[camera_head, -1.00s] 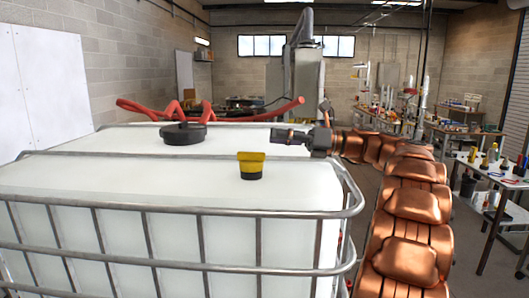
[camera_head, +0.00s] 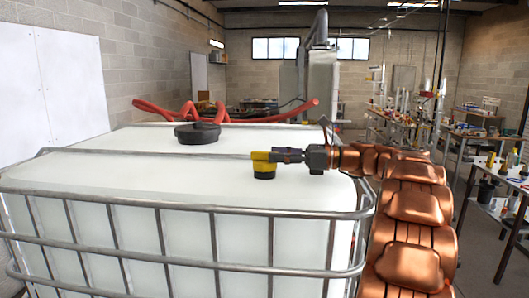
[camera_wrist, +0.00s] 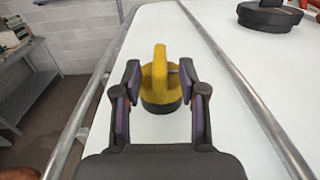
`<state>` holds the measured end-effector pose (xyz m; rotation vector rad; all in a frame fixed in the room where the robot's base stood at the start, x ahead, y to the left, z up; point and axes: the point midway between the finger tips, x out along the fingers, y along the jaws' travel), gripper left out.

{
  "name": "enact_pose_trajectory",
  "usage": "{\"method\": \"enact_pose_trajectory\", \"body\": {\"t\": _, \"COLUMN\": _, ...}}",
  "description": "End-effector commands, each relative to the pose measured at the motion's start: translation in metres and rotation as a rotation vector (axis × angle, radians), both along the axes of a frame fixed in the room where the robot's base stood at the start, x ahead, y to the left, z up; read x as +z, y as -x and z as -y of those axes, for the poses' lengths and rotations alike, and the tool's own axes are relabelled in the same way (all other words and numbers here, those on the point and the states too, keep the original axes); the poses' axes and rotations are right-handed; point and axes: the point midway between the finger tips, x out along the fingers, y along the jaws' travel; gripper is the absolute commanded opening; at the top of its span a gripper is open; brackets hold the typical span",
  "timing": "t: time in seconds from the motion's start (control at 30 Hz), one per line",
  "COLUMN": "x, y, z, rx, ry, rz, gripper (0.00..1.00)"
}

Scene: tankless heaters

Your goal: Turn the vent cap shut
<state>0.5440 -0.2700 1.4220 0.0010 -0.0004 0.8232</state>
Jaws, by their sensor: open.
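The vent cap (camera_head: 264,164) is yellow with a black base and stands upright on top of the white tank (camera_head: 120,172). In the wrist view the vent cap (camera_wrist: 160,82) shows a raised yellow grip bar pointing toward and away from my gripper. My gripper (camera_wrist: 160,88) is open, with one finger on each side of the cap's near part. A gap shows between each finger and the grip bar. In the head view my gripper (camera_head: 280,156) reaches in from the right at the cap's height and partly overlaps it. I cannot tell whether a finger touches the yellow rim.
A larger black lid (camera_head: 197,133) sits farther back on the tank, with a red hose (camera_head: 160,112) behind it. A metal cage rail (camera_head: 200,208) runs around the tank's top edge. Cluttered workbenches (camera_head: 500,185) stand at the right.

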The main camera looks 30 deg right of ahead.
Motion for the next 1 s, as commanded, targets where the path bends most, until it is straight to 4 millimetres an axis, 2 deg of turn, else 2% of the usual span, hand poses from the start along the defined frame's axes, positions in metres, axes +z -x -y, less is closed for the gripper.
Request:
{"method": "enact_pose_trajectory", "body": {"t": 0.3, "x": 0.001, "y": -0.022, "z": -0.024, "rx": -0.003, "ry": 0.001, "rz": -0.001, "gripper": 0.42}}
{"method": "enact_pose_trajectory", "body": {"t": 0.7, "x": 0.000, "y": -0.027, "z": -0.029, "rx": -0.002, "ry": 0.001, "rz": -0.001, "gripper": 0.42}}
{"method": "enact_pose_trajectory", "body": {"t": 1.0, "x": 0.000, "y": -0.027, "z": -0.028, "rx": -0.002, "ry": 0.001, "rz": -0.001, "gripper": 0.11}}
